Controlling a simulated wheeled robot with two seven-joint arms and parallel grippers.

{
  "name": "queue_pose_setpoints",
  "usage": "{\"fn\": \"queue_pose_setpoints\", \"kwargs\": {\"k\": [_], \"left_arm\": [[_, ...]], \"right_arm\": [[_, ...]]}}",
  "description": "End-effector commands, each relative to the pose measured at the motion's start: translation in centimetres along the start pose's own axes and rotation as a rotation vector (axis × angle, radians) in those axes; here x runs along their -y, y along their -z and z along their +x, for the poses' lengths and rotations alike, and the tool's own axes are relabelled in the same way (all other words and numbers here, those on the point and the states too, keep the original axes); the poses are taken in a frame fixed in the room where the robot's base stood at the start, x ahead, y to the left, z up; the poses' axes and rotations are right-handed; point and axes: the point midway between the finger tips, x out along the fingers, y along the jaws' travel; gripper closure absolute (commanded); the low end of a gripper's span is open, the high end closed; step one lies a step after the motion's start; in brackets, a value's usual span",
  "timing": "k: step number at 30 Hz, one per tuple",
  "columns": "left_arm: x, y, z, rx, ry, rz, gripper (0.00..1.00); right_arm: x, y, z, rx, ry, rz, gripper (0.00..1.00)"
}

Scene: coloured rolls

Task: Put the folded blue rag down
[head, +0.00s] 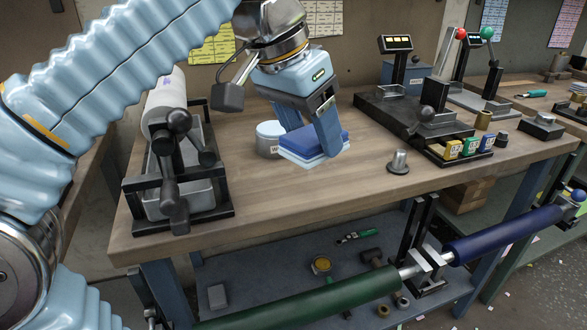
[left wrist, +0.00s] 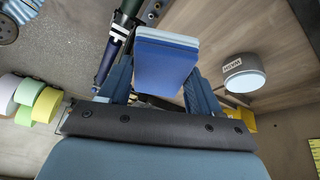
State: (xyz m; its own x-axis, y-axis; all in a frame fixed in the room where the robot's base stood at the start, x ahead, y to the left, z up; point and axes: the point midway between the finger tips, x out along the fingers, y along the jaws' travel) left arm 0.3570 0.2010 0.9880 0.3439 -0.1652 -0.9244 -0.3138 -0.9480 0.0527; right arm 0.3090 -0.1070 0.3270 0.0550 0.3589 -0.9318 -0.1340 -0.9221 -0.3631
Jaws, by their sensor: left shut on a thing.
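The folded blue rag (head: 306,141) is a flat stack, dark blue with paler blue layers. It is between the fingers of my left gripper (head: 310,138), at or just above the wooden workbench (head: 260,195); I cannot tell whether it touches the top. In the left wrist view the rag (left wrist: 167,62) sits between the two fingers of the left gripper (left wrist: 165,85), which is shut on it. My right gripper is not in view.
A round labelled tin (head: 268,137) stands just left of the rag. A black roll stand (head: 178,205) is at the bench's left. A small metal-topped knob (head: 398,163) and a dark fixture (head: 415,118) stand to the right. The bench front between them is clear.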

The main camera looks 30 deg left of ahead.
Motion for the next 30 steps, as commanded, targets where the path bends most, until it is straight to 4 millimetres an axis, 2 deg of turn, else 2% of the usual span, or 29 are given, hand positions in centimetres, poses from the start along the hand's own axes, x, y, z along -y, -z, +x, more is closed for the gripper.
{"fn": "queue_pose_setpoints", "kwargs": {"k": [2,3,6,13,17,22,30], "left_arm": [[2.1,0.3,1.2,0.003,0.0,-0.005,0.61],[2.7,0.1,2.3,0.003,0.0,-0.003,0.61],[4.0,0.0,3.8,0.002,0.0,-0.002,0.61],[5.5,-0.1,5.5,0.0,-0.001,0.0,0.61],[6.9,-0.5,7.5,0.003,0.0,-0.002,0.61],[6.8,-1.3,9.6,0.001,0.0,0.001,0.61],[6.8,-1.3,9.7,0.0,-0.001,0.001,0.61]], "right_arm": [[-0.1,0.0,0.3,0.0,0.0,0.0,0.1],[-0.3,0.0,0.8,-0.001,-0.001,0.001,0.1],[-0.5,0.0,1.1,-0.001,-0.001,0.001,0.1],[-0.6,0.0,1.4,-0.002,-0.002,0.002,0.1],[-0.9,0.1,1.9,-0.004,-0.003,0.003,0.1],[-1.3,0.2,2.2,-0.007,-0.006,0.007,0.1],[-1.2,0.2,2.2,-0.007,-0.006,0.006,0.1]]}}
